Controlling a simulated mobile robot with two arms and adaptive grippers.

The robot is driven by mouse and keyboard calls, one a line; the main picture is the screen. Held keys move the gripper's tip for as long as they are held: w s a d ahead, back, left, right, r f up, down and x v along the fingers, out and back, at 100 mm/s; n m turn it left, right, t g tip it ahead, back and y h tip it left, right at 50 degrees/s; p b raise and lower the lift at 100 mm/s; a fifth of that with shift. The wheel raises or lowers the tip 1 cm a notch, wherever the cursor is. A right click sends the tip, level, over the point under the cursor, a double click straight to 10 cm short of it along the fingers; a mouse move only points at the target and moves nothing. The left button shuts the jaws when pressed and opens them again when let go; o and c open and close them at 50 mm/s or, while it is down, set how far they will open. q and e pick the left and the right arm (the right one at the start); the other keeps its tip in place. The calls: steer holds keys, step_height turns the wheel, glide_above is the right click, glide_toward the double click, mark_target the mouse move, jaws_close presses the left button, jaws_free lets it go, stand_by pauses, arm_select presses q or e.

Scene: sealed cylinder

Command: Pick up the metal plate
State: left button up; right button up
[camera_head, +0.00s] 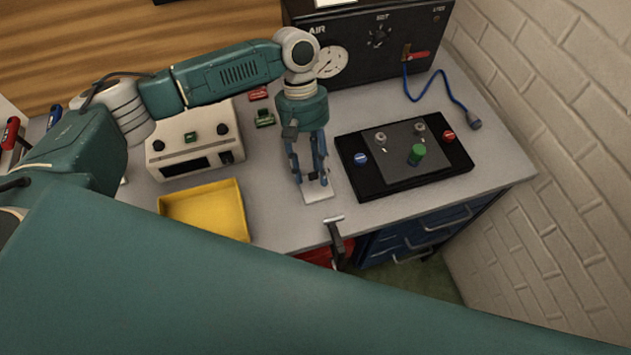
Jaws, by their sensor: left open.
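A light metal plate (318,194) lies flat on the grey bench top, near its front edge, left of the black panel. My left gripper (313,182) points down right over the plate, with its fingers apart at or just above it. The fingers hide part of the plate. I cannot tell whether they touch it. My right gripper is not seen.
A yellow tray (205,208) and a white instrument box (194,142) stand to the left. A black panel (350,160) with knobs lies to the right. A black AIR box (365,50) with a blue cable (440,97) stands behind. A clamp (336,240) sits at the front edge.

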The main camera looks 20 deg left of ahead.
arm_select(q)
jaws_close()
steer(key=shift+w, duration=0.1)
